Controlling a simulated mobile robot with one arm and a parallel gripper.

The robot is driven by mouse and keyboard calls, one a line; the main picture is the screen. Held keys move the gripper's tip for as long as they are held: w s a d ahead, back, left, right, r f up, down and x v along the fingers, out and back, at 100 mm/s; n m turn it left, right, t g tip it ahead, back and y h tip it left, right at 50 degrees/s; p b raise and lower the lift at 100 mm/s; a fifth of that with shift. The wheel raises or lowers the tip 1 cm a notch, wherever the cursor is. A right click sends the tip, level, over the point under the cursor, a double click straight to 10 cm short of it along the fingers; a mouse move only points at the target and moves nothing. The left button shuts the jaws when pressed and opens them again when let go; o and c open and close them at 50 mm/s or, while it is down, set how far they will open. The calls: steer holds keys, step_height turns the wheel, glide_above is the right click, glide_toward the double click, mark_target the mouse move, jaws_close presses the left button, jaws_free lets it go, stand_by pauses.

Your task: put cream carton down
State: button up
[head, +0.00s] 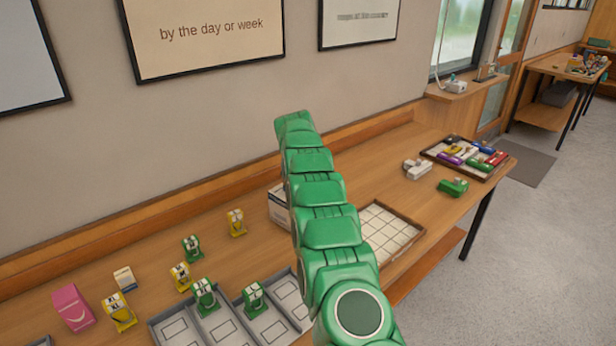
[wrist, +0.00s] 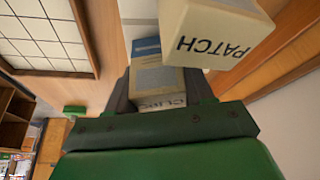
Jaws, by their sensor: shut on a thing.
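In the wrist view my gripper (wrist: 165,88) is shut on a small cream carton (wrist: 158,78) with a grey panel, a blue end and upside-down lettering that I cannot read fully. The carton sits between the dark fingers. A larger cream box marked PATCH (wrist: 222,35) is just beyond it, to the upper right; I cannot tell whether they touch. In the head view my green arm reaches over the table (head: 395,160), and the gripper and held carton are hidden behind it. A pale box (head: 279,205) shows partly beside the arm.
A gridded tray (head: 412,243) lies right of my arm. A grey compartment tray (head: 168,333) is at the front, with several green and yellow items around it. A pink box (head: 72,308) and small cream-blue box (head: 124,278) stand left. A tray of coloured items (head: 497,168) is far right.

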steer(key=shift+f, duration=0.25)
steer(key=o, duration=1)
steer(key=shift+o, duration=0.2)
steer(key=shift+r, duration=0.15)
steer(key=v, duration=1.2)
steer(key=s+d+r+n+g, duration=0.1)
steer(key=s+d+r, duration=0.3)
steer(key=s, duration=0.5)
steer(key=s+d+r+n+g+y, duration=0.1)
steer(key=s+d+r, duration=0.2)
steer(key=s+d, duration=0.55)
steer(key=s+d+r+n+g, duration=0.1)
steer(key=s+d+r, duration=0.25)
steer(key=s, duration=0.75)
steer(key=s+d+f+g, duration=0.1)
steer(key=s+d+f, duration=0.1)
steer(key=s, duration=1)
steer(key=s+d+f+n+g, duration=0.1)
steer(key=s+d+f, duration=0.2)
steer(key=s, duration=1)
steer(key=s+d+f+g, duration=0.1)
steer(key=s+d+f, duration=0.1)
steer(key=s, duration=1.1)
steer(key=shift+s+d+f+n+y, duration=0.2)
steer(key=shift+s+d+n+y, duration=0.15)
steer(key=shift+d, duration=0.5)
